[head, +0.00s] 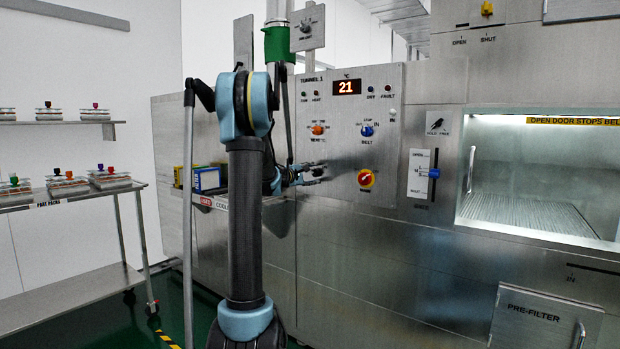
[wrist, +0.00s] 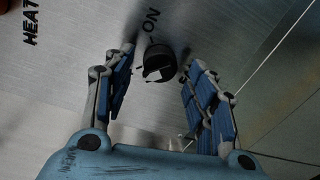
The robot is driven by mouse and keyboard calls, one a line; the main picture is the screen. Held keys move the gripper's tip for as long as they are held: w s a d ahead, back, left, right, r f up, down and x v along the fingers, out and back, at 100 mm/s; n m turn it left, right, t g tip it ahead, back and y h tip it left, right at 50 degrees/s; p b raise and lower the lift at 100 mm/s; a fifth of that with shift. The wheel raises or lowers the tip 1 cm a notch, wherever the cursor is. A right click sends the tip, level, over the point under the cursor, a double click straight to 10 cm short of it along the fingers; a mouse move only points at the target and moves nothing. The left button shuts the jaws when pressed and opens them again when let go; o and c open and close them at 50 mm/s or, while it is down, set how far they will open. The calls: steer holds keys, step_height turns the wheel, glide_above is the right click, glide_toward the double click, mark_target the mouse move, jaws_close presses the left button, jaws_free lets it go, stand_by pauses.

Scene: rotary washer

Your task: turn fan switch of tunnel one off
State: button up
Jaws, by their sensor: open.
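The wrist view shows a dark round knob (wrist: 158,62) on the steel panel, with the word ON printed beside it and HEAT off to the left. I take it as the fan switch; its own name is not readable, and I cannot tell which way it points. My gripper (wrist: 162,60) is open, with one blue-padded finger on each side of the knob; contact is not clear. In the head view my gripper (head: 318,173) is at the lower left of the TUNNEL 1 panel (head: 385,100) and hides the knob there.
Close by on the panel are the orange heat knob (head: 318,129), the blue belt knob (head: 367,131) and the red main knob (head: 366,179). A gate slider (head: 434,173) and a lit opening (head: 540,175) are to the right. Shelves with racks (head: 68,185) stand at left.

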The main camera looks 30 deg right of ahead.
steer(key=v, duration=1.1)
steer(key=shift+a, duration=0.1)
steer(key=s+a+f+m+g+y, duration=0.1)
steer(key=s+a+f+m+y, duration=0.1)
steer(key=s+a+f+y, duration=0.3)
steer(key=s+a+f+m+g+y, duration=0.1)
steer(key=s+a+f+y, duration=0.4)
steer(key=s+a+f, duration=0.9)
steer(key=s+a+f+m+g+y, duration=0.2)
steer(key=s+a+f+y, duration=0.4)
steer(key=s+a, duration=1.3)
step_height(320, 180, down, 4)
steer(key=a+m, duration=0.1)
steer(key=a, duration=0.1)
steer(key=shift+a+m, duration=0.35)
steer(key=shift+m, duration=0.05)
steer(key=c, duration=0.4)
steer(key=shift+w+d, duration=0.1)
steer(key=shift+d, duration=0.05)
steer(key=shift+c, duration=0.2)
